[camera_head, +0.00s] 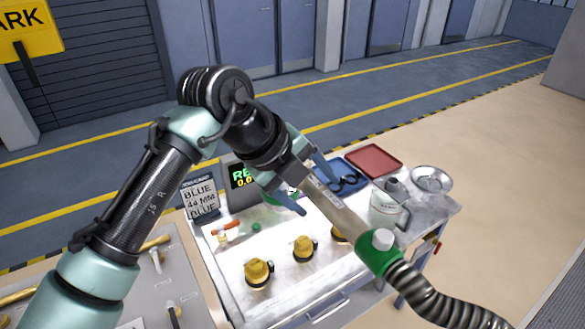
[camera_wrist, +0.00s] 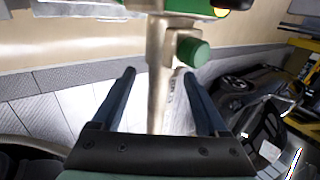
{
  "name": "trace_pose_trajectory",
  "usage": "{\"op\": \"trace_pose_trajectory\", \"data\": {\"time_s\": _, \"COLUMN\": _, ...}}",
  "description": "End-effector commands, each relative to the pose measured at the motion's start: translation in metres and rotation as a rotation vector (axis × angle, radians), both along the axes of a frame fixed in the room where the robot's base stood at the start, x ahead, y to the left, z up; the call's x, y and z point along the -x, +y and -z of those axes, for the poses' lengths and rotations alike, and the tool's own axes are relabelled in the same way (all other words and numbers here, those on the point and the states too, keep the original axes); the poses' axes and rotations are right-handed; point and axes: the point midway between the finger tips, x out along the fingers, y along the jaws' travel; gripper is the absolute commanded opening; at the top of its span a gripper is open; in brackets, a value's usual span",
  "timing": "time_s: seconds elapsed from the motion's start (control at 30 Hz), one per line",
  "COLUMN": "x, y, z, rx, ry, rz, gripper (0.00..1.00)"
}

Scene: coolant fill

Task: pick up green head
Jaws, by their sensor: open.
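A green head (camera_head: 372,261) with a pale round cap sits at the lower end of a long beige bar (camera_head: 345,220), with a ribbed hose running from it to the lower right. My gripper (camera_head: 318,197) is open at the bar's upper end, above the table. In the wrist view the fingers (camera_wrist: 159,72) stand either side of the beige bar, with a green knob (camera_wrist: 193,51) beside it and a green part (camera_wrist: 190,5) at the top edge. I cannot tell whether the fingers touch the bar. Another green part (camera_head: 271,200) is partly hidden behind my gripper.
The table holds yellow fittings (camera_head: 257,273), a sign (camera_head: 200,199) reading "BLUE 44 MM BLUE", a display (camera_head: 242,176), a red tray (camera_head: 374,160), a blue tray (camera_head: 355,172), a clear jug (camera_head: 385,210) and a metal bowl (camera_head: 431,180). Clear floor lies to the right.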

Motion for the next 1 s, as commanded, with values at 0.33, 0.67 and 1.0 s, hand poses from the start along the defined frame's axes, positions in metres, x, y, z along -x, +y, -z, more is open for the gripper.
{"op": "trace_pose_trajectory", "data": {"time_s": 0.33, "x": -0.012, "y": -0.016, "z": 0.028, "rx": 0.001, "ry": 0.001, "rz": -0.002, "gripper": 0.77}}
{"op": "trace_pose_trajectory", "data": {"time_s": 0.67, "x": -0.012, "y": -0.017, "z": 0.029, "rx": 0.000, "ry": 0.000, "rz": -0.001, "gripper": 0.52}}
{"op": "trace_pose_trajectory", "data": {"time_s": 1.0, "x": -0.012, "y": -0.017, "z": 0.029, "rx": 0.000, "ry": 0.000, "rz": -0.001, "gripper": 0.00}}
